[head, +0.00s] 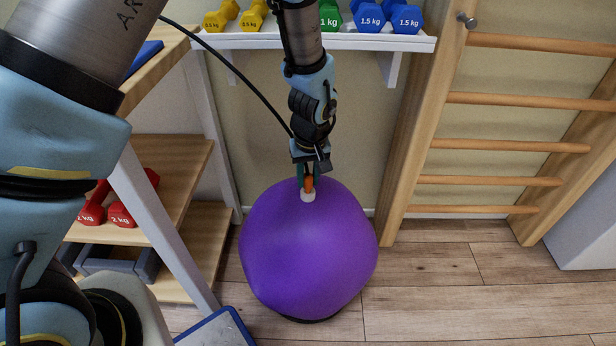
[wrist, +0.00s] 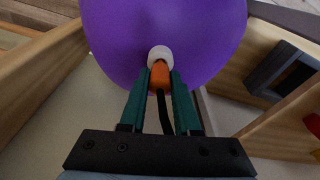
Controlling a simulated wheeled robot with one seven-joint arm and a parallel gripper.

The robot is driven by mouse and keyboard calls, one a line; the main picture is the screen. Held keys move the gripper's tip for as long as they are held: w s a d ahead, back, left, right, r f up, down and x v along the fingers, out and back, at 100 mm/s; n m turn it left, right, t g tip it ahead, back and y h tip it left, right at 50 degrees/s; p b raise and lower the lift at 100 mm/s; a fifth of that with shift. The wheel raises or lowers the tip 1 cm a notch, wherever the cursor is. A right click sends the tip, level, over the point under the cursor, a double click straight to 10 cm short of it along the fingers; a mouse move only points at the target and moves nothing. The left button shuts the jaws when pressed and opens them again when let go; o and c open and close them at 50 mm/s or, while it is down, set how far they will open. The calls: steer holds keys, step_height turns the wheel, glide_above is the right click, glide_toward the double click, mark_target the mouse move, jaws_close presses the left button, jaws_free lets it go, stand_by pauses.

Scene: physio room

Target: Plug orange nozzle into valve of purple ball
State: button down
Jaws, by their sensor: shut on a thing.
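The purple ball (head: 309,255) rests on a dark base on the floor. It fills the top of the wrist view (wrist: 165,20). Its white valve (head: 308,195) is on the ball's upper side, and shows in the wrist view (wrist: 160,53) too. My gripper (head: 308,180) is just above the valve, fingers pointing down. It is shut on the orange nozzle (wrist: 160,75), which sits between the green fingers with a dark hose trailing back. The nozzle's tip meets the white valve in both views; how deep it sits is hidden.
A white shelf (head: 330,41) with dumbbells is on the wall behind my arm. Wooden wall bars (head: 515,145) stand at right. A wooden rack (head: 165,185) with red dumbbells (head: 120,213) stands at left. A blue object (head: 218,330) lies at the front. Floor at right is clear.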

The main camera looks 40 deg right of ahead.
steer(key=shift+f, duration=0.35)
steer(key=c, duration=0.5)
jaws_free()
steer(key=shift+r, duration=0.1)
steer(key=shift+r+p, duration=2.7)
steer(key=shift+r, duration=0.8)
